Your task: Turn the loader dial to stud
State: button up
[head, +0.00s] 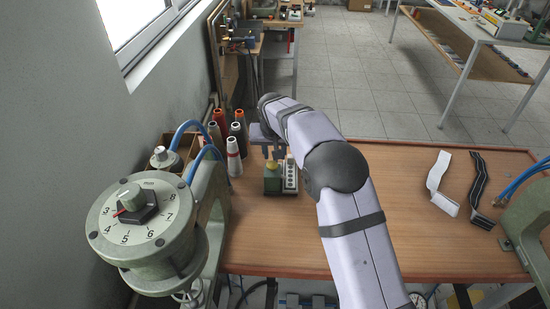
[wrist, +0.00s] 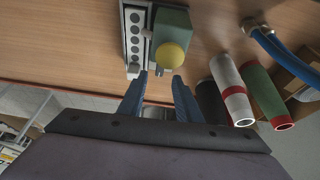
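A green box (head: 272,184) with a yellow knob (head: 271,165) stands on the wooden bench, beside a white strip with dark round spots (head: 291,178). In the wrist view the yellow knob (wrist: 171,56) is just past the fingertips, on the green box (wrist: 174,22). My gripper (wrist: 160,75) is open and empty, its two fingers apart; in the head view it is above the box, partly hidden by my arm. A large round dial (head: 137,206) on the left machine bears numbers and a red pointer at its left. I cannot read the word stud anywhere, nor tell which is the loader dial.
Several thread cones (head: 233,157) stand behind and left of the box. Blue hoses (head: 184,128) arch over the left machine. A white strip (head: 440,184) and a black strip (head: 478,190) lie at right, near a second green machine (head: 530,235). The bench between is mostly clear.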

jog(key=shift+p+x, duration=1)
jog(key=shift+x, duration=1.7)
grip_shut()
